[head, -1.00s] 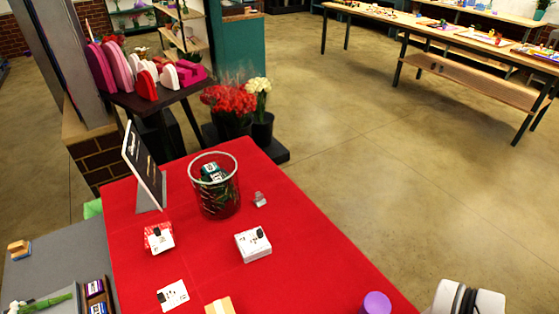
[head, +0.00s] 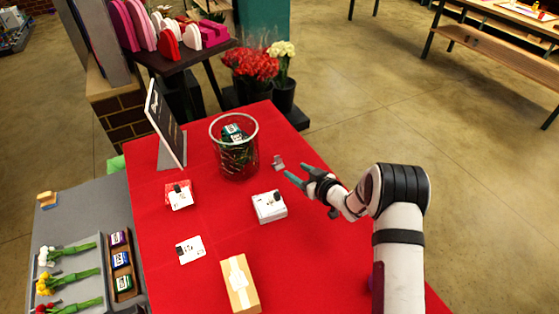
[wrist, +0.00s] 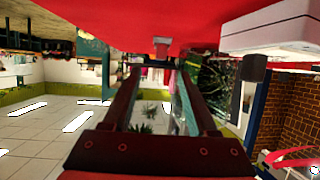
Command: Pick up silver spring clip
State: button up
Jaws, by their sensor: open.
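The small silver spring clip (head: 278,162) rests on the red table to the right of the clear round bin. It also shows in the wrist view (wrist: 161,44), small, beyond my fingertips and roughly centred between them. My gripper (head: 297,173) is open, with its fingers pointing left toward the clip, a short way to its right. In the wrist view my gripper (wrist: 160,70) shows two parted fingers with nothing held between them.
The clear bin (head: 222,160) with items inside stands behind-left of the clip. A white box (head: 268,207) with a black piece lies nearer, and it shows in the wrist view (wrist: 275,35). A sign (head: 163,120), cards (head: 190,249) and a tan box (head: 240,285) are farther left and front.

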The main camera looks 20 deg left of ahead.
aim_at(279, 160)
jog(key=x, duration=0.9)
jog(key=shift+a+r, duration=0.25)
jog(key=shift+a, duration=0.05)
grip_shut()
